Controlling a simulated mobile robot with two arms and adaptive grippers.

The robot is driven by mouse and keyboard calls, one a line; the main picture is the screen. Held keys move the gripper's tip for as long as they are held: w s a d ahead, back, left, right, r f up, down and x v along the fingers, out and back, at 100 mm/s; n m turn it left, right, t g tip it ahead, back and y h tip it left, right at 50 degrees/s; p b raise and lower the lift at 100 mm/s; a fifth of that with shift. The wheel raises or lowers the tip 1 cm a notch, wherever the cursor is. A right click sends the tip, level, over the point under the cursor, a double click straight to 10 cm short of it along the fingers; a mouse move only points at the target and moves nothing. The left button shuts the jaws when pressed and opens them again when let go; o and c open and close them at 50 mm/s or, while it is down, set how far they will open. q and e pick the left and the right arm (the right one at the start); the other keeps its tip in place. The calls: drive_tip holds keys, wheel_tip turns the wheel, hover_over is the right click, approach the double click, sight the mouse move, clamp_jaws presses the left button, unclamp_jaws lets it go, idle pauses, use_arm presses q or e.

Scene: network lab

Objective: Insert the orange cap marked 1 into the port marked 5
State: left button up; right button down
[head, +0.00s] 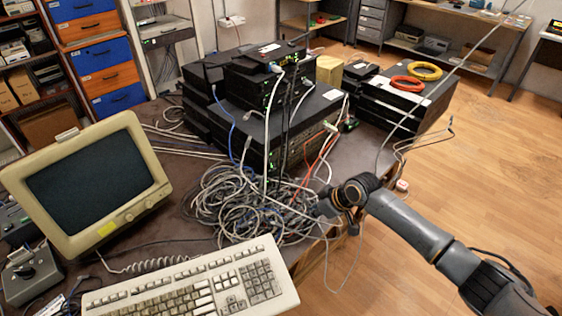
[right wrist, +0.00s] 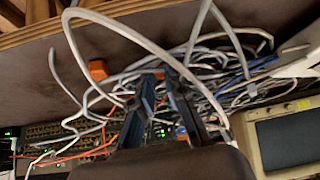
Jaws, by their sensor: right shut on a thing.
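A small orange block (right wrist: 97,70), possibly the orange cap, lies on the brown desk beside the cables in the right wrist view; no number is legible. My right gripper (head: 328,206) is low over the right side of the cable heap in the head view. In the right wrist view its two dark fingers (right wrist: 160,78) are close together among grey cables. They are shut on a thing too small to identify. Network switches (head: 290,125) stand stacked behind the heap, and their ports show in the right wrist view (right wrist: 50,130). No port number is readable. My left gripper is not in view.
A tangled cable heap (head: 245,205) covers the middle of the desk. A beige monitor (head: 85,185) and keyboard (head: 195,285) stand left and in front. A grey cable (right wrist: 135,40) loops close to my right gripper. The wooden floor (head: 450,190) is open at right.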

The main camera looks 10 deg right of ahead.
drive_tip(key=shift+r, duration=0.15)
drive_tip(key=shift+r+p, duration=2.4)
